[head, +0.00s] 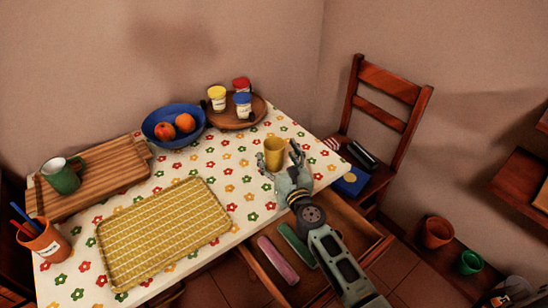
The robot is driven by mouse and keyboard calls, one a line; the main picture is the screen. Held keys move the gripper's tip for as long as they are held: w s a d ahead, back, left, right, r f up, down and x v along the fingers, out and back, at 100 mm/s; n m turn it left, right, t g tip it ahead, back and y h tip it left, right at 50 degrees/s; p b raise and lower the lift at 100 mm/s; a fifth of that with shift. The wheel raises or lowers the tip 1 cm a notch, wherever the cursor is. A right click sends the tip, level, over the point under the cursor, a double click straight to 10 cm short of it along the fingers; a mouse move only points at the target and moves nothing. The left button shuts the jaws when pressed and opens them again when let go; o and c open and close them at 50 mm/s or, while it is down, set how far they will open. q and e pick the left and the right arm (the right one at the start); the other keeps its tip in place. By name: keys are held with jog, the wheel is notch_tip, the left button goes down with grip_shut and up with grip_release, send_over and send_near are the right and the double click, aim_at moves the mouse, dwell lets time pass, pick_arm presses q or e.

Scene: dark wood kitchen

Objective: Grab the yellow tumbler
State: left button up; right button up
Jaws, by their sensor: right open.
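The yellow tumbler (273,153) stands upright on the flowered tablecloth near the table's right edge. My right gripper (280,162) is open, with one finger on each side of the tumbler's lower part. I cannot tell whether the fingers touch it. The tumbler's base is partly hidden by the gripper. My left gripper is not in the head view.
A wooden tray with small jars (236,112) and a blue bowl of fruit (160,136) stand behind. A yellow patterned tray (160,232) lies front left. An open drawer (345,232) juts out below the arm. A chair (390,83) stands right.

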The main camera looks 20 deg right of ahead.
jog(key=w, duration=0.3)
jog(key=shift+s, duration=0.1)
jog(key=shift+c, duration=0.3)
jog(key=c, duration=1.2)
jog(key=shift+r, duration=0.1)
